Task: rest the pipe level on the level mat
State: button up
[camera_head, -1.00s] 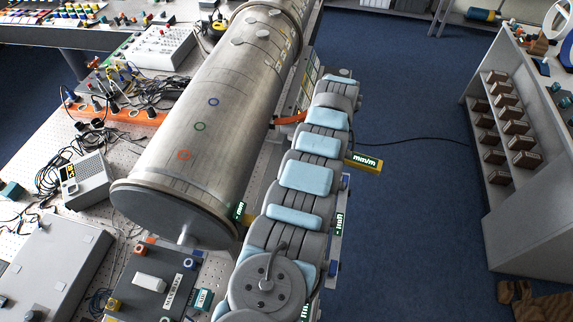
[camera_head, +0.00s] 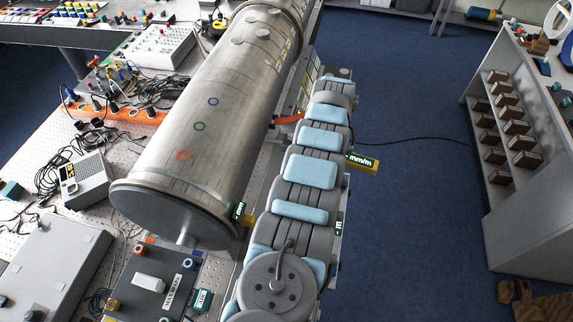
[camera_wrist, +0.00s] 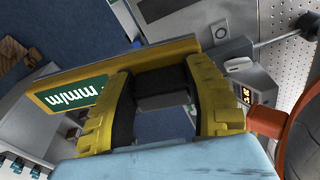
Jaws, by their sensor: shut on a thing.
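The pipe level is a yellow bar with a green "mm/m" label. It shows in the wrist view (camera_wrist: 75,92), lying across between my fingers. In the head view its labelled end (camera_head: 362,163) sticks out to the right from under my arm, over the floor side of the bench. My gripper (camera_wrist: 165,100) is shut on the level; in the head view my arm hides the fingers. A dark flat panel with a white printed label (camera_head: 165,285) lies at the near end of the pipe; I cannot tell whether it is the level mat.
The large metal pipe (camera_head: 200,130) lies left of my arm, close beside it. An orange part (camera_head: 290,118) sits between pipe and arm, and close to my fingers in the wrist view. A grey case (camera_head: 55,265) and cables crowd the bench.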

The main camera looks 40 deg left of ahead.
jog(key=shift+s+a+f, duration=0.1)
jog(key=shift+s+f, duration=0.05)
jog(key=shift+a+f, duration=0.1)
jog(key=shift+a, duration=0.2)
dwell(0.3)
jog(key=shift+a+f, duration=0.15)
jog(key=shift+f, duration=0.2)
jog(key=shift+s+a+f, duration=0.2)
jog(key=shift+a+f, duration=0.05)
jog(key=shift+a, duration=0.3)
jog(key=shift+s+a+f, duration=0.15)
jog(key=shift+a+f, duration=0.1)
jog(key=shift+f, duration=0.05)
jog(key=shift+a+f, duration=0.15)
jog(key=shift+a, duration=0.2)
jog(key=shift+f, duration=0.1)
jog(key=shift+s+f, duration=0.1)
jog(key=shift+f, duration=0.05)
